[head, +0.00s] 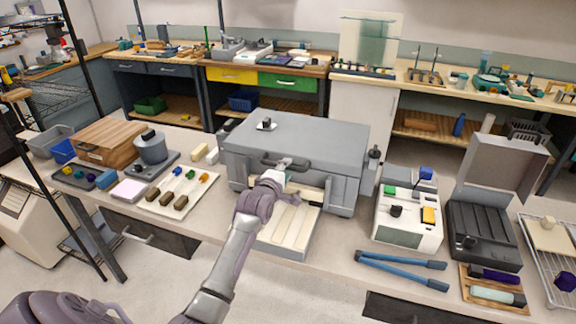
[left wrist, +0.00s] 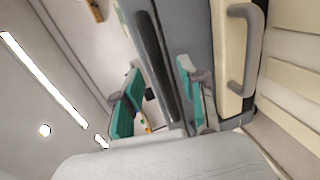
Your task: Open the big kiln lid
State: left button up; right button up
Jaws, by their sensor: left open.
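The big kiln (head: 340,190) is a grey box in the middle of the bench in the head view. Its flat grey lid (head: 320,135) lies shut on top. A dark bar handle (head: 268,160) runs along the lid's front. My left gripper (head: 284,169) is at this handle, and my arm hides part of the kiln's front. In the left wrist view the open teal fingers (left wrist: 160,92) stand on either side of the dark handle (left wrist: 153,60), with gaps visible. My right gripper is not in view.
A grey-framed, cream-slatted panel (head: 290,232) lies in front of the kiln. To the left are a rod tray (head: 183,205) and a wooden box (head: 108,142). To the right are a cream device (head: 408,222), a small dark box with its lid raised (head: 484,232) and blue tongs (head: 400,270).

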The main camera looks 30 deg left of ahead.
pick_arm(q)
jog(key=shift+x, duration=1.3)
grip_shut()
